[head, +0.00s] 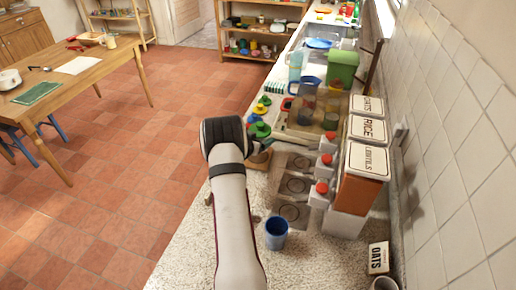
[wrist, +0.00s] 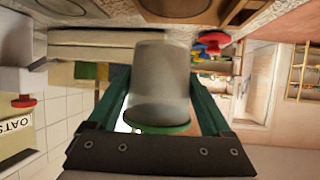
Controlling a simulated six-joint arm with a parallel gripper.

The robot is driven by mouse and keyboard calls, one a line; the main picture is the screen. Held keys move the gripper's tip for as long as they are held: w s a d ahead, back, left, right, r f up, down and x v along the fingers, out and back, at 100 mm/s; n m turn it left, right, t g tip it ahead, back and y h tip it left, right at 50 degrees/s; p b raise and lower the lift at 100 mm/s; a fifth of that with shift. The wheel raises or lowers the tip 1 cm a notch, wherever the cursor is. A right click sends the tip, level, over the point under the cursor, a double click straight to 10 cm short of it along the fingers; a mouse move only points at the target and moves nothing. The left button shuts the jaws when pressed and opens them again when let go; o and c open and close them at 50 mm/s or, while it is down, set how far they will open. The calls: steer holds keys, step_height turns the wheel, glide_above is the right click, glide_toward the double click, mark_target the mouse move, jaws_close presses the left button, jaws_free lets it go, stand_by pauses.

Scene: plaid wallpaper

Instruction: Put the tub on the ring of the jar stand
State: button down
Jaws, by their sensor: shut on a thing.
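My gripper (wrist: 160,100) is shut on the tub (wrist: 162,75), a pale grey, see-through vessel with a green rim in the wrist view. Its green fingers lie on both sides of the tub. In the head view my arm hides the gripper and tub. A row of dark pads with ring marks (head: 295,186) lies on the counter right of my arm, below dispensers with red knobs (head: 322,188). It looks like the jar stand. A ring (wrist: 62,7) shows in the wrist view.
A blue cup (head: 275,233) stands near the stand's front end. A wooden tray (head: 290,128) with see-through jars, green and yellow items (head: 259,129) and a green bin (head: 341,70) stand farther back.

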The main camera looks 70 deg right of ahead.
steer(key=shift+w+d+f, duration=0.1)
steer(key=shift+w+f, duration=0.1)
steer(key=shift+f, duration=0.95)
steer(key=shift+w+f, duration=0.15)
steer(key=shift+f, duration=0.95)
steer(key=shift+f, duration=0.1)
